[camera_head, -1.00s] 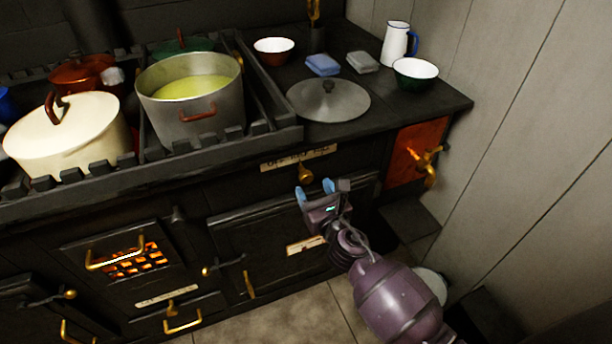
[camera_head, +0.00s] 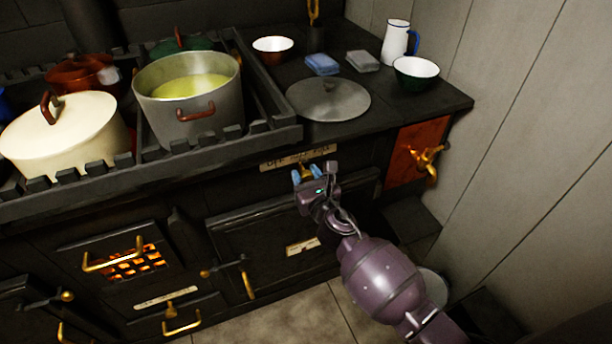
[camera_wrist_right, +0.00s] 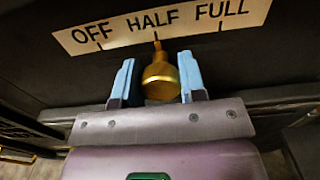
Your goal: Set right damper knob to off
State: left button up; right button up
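The right damper knob (camera_wrist_right: 161,78) is brass, and its pointer stands upright at HALF on the label plate (camera_wrist_right: 160,25) marked OFF, HALF, FULL. In the right wrist view my right gripper (camera_wrist_right: 160,82) is open, with one blue finger on each side of the knob and a small gap visible on both sides. In the head view the right gripper (camera_head: 308,174) is in front of the stove's front panel, below the label plate (camera_head: 298,158), and mostly hides the knob. My left gripper is not in view.
A stove rail (camera_head: 150,171) with pots, including a grey soup pot (camera_head: 215,125), is above left. A grey lid (camera_head: 328,101) lies on the stovetop above the knob. A brass tap (camera_head: 428,158) on a copper panel is to the right.

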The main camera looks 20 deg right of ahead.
aim_at(275, 173)
grip_shut()
jog(key=a, duration=0.6)
jog(key=shift+s+a, duration=0.15)
jog(key=shift+a, duration=0.1)
jog(key=o, duration=0.6)
grip_release()
jog(key=shift+a, duration=0.1)
jog(key=shift+s, duration=0.1)
jog(key=shift+s, duration=0.2)
jog(key=s, duration=0.6)
jog(key=s+p, duration=0.1)
jog(key=s, duration=0.3)
jog(key=shift+s+d, duration=0.1)
jog(key=shift+d, duration=0.15)
